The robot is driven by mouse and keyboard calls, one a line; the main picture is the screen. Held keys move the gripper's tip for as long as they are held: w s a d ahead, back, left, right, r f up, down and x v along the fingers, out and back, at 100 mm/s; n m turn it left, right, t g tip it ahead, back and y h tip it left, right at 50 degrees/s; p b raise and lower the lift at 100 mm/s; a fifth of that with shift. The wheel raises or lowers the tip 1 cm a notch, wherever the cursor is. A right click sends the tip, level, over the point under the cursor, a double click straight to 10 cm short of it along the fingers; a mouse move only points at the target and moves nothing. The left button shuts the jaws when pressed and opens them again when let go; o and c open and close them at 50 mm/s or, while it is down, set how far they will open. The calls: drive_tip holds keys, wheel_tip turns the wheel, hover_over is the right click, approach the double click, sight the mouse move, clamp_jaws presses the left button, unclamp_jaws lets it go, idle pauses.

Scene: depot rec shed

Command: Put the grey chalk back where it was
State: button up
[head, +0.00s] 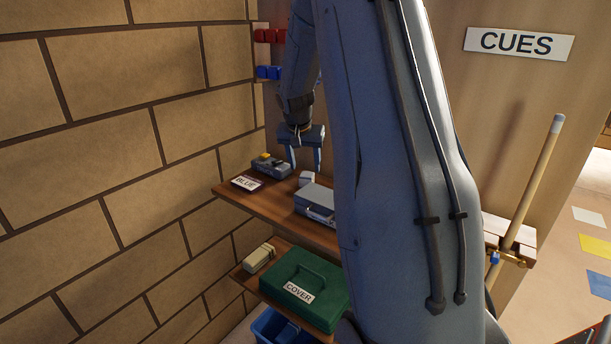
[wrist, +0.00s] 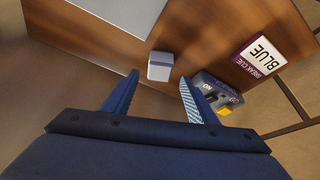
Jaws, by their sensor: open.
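A small pale grey cube (head: 306,178), which looks like the grey chalk, sits on the upper wooden shelf (head: 240,198). It also shows in the wrist view (wrist: 160,66), just beyond and between the fingertips. My gripper (head: 305,165) is open and empty, pointing down above the shelf by the cube. Its two fingers also show in the wrist view (wrist: 159,80), apart, with no thing between them. In the head view a finger partly overlaps the area behind the cube, so the exact gap cannot be told.
A grey case (head: 316,202) lies close to the cube. A dark device with a yellow part (head: 270,165) and a BLUE card (head: 247,183) are left of it. Red (head: 270,36) and blue (head: 268,72) pieces hang behind. A green COVER box (head: 305,285) stands below.

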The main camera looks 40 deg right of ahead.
drive_tip(key=b+v, duration=0.1)
drive_tip(key=v, duration=0.5)
drive_tip(key=s+a+f+n+y, duration=0.1)
drive_tip(key=s+a+f+n, duration=0.2)
drive_tip(key=s+a, duration=0.5)
drive_tip(key=s+a+f+n+g+y, duration=0.1)
drive_tip(key=s+a+f+n, duration=0.2)
drive_tip(key=s+a, duration=0.6)
drive_tip(key=s+a+f+n+g+y, duration=0.1)
drive_tip(key=s+a+f+n, duration=0.2)
drive_tip(key=s+a, duration=0.5)
drive_tip(key=a+f, duration=0.1)
drive_tip(key=a, duration=0.2)
drive_tip(key=shift+s+n, duration=0.3)
drive_tip(key=shift+a+f, duration=0.1)
drive_tip(key=shift+a, duration=0.05)
